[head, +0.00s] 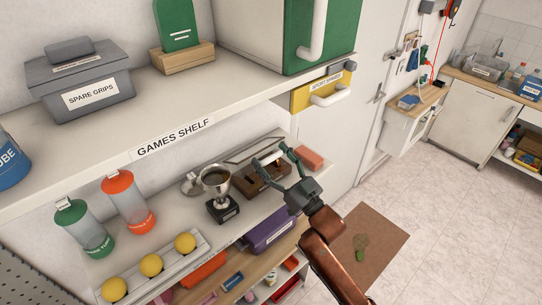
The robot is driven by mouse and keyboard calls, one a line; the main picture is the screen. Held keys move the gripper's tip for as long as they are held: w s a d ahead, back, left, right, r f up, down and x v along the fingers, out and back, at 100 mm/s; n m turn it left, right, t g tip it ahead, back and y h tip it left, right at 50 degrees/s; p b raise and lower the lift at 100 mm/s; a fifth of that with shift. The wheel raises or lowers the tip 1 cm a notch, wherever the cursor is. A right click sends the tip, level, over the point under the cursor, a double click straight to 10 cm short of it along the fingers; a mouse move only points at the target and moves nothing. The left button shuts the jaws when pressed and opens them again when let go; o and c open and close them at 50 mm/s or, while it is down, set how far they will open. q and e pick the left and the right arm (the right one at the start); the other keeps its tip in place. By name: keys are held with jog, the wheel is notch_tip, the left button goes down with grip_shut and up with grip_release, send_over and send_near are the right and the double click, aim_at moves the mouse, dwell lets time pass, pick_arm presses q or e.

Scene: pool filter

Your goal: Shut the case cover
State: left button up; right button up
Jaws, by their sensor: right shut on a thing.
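A dark brown case (258,184) stands on the shelf below the games shelf. A thin pale cover (243,155), apparently raised, slopes above and behind it. My right gripper (270,155) reaches in from the lower right over the case. Its two green-grey fingers are at the cover and shut on it, though the contact is small and hard to see. The fingers and wrist hide part of the case's right side. My left gripper is not in view.
A silver trophy cup (216,182) stands close left of the case. A reddish block (310,158) lies right of it. A purple box (270,232) is below. Open floor (430,230) lies at right.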

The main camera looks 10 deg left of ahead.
jog(key=shift+w+f, duration=0.15)
jog(key=shift+f, duration=0.15)
jog(key=o, duration=1.3)
jog(key=shift+o, duration=0.6)
jog(key=shift+d+r, duration=0.1)
jog(key=v, duration=1.2)
